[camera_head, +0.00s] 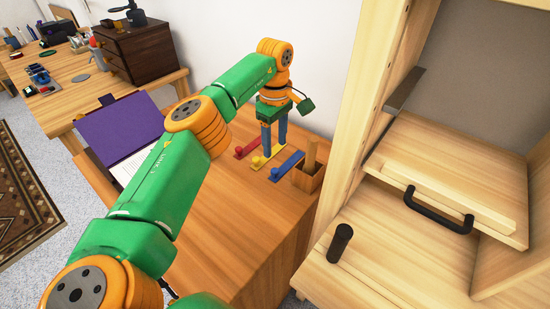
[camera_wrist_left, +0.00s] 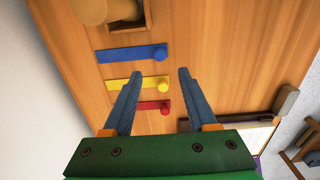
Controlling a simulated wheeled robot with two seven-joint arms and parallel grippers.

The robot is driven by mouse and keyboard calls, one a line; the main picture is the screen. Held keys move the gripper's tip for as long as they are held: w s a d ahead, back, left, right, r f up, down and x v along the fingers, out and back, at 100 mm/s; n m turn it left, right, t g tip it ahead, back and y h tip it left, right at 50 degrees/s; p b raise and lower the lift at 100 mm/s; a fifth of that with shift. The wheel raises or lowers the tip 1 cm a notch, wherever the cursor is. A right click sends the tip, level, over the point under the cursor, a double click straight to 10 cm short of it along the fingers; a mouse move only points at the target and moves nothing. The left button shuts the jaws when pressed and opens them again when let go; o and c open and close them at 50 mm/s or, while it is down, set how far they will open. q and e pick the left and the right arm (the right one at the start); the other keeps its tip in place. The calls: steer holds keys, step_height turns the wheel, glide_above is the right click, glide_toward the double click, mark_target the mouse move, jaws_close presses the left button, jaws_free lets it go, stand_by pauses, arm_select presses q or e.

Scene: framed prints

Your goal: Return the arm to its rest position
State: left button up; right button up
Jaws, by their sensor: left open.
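My left arm reaches from the lower left over a wooden cabinet top (camera_head: 205,235) in the head view. My left gripper (camera_head: 274,150) points down above it, with two blue-grey fingers. In the left wrist view the left gripper (camera_wrist_left: 155,85) is open, its fingers apart with nothing held between them. Beyond the fingers lie a blue bar (camera_wrist_left: 130,54), a yellow bar (camera_wrist_left: 125,83) and a red bar (camera_wrist_left: 150,106), each with a round knob. My right gripper is not in view.
A wooden box (camera_head: 308,178) holding a wooden piece stands right of the bars. A purple folder (camera_head: 120,128) lies at the left. A pale wooden shelf unit (camera_head: 370,265) with a black handle (camera_head: 438,212) stands close on the right. The cabinet top's front is clear.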

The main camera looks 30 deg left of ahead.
arm_select(q)
steer(key=shift+r+p, duration=0.35)
steer(key=shift+r, duration=1.3)
